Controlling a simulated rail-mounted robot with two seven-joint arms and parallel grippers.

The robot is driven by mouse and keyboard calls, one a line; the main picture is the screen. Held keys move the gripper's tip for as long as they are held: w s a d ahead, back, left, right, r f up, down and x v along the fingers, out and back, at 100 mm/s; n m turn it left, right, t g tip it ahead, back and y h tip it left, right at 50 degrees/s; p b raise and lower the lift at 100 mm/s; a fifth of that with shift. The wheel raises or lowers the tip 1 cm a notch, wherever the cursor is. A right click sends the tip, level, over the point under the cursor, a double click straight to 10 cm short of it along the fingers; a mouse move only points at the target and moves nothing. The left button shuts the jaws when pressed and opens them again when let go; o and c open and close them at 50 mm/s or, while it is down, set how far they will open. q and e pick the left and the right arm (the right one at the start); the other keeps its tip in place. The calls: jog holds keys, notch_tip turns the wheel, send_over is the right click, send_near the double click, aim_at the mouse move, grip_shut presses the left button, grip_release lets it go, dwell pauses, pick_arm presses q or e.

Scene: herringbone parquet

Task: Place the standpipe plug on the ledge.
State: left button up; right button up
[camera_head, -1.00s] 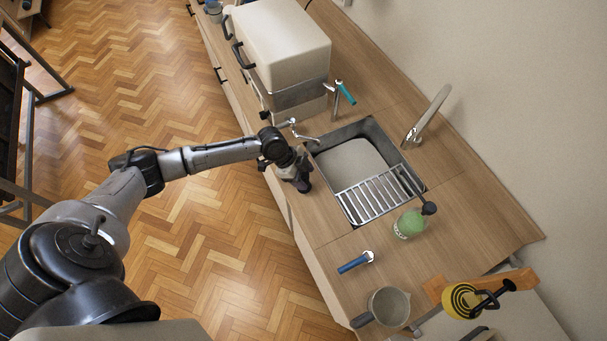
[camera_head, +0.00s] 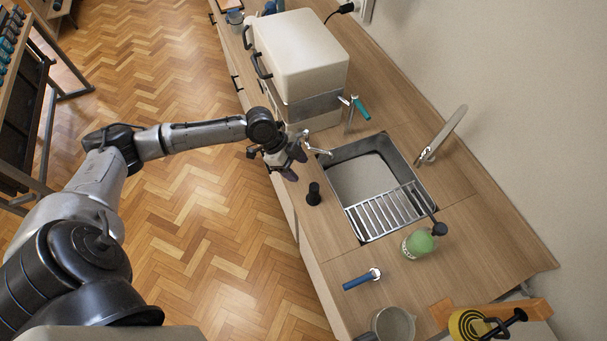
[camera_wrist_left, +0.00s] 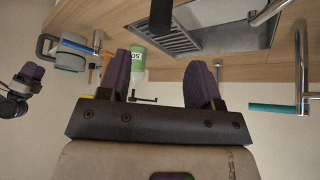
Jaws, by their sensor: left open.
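A black cylindrical plug (camera_head: 314,193), which I take for the standpipe plug, stands upright on the wooden ledge (camera_head: 318,226) at the front-left side of the sink. In the left wrist view the plug (camera_wrist_left: 162,14) shows as a dark upright shape cut by the top edge. My left gripper (camera_head: 294,162) is open and empty, just behind and left of the plug and apart from it. In the left wrist view its two purple-padded fingers (camera_wrist_left: 160,78) are spread. My right gripper (camera_wrist_left: 33,74) appears at the left of that view; its opening is unclear.
The sink (camera_head: 365,180) with a metal rack (camera_head: 384,213) lies right of the plug. A small tap (camera_head: 318,149) stands close to my left gripper. A blue-handled tool (camera_head: 361,280), a green bottle (camera_head: 418,244) and a pot (camera_head: 394,323) occupy the nearer counter.

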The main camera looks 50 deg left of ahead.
pick_arm(q)
jog(key=s+d+f+n+y, duration=0.1)
jog(key=s+d+f, duration=0.2)
jog(key=s+d, duration=0.35)
jog(key=s+d+f+n, duration=0.1)
jog(key=s+d+f, duration=0.2)
jog(key=s+d, duration=0.3)
jog(key=s+r+n+y, duration=0.1)
jog(key=s+n+y, duration=0.3)
jog(key=s+n, duration=0.5)
jog(key=shift+s+r+t+y, duration=0.15)
jog(key=shift+s+t+y, duration=0.2)
jog(key=shift+t+y, duration=0.05)
jog(key=shift+r, duration=0.1)
notch_tip(320, 180, up, 16)
jog(key=p, duration=1.6)
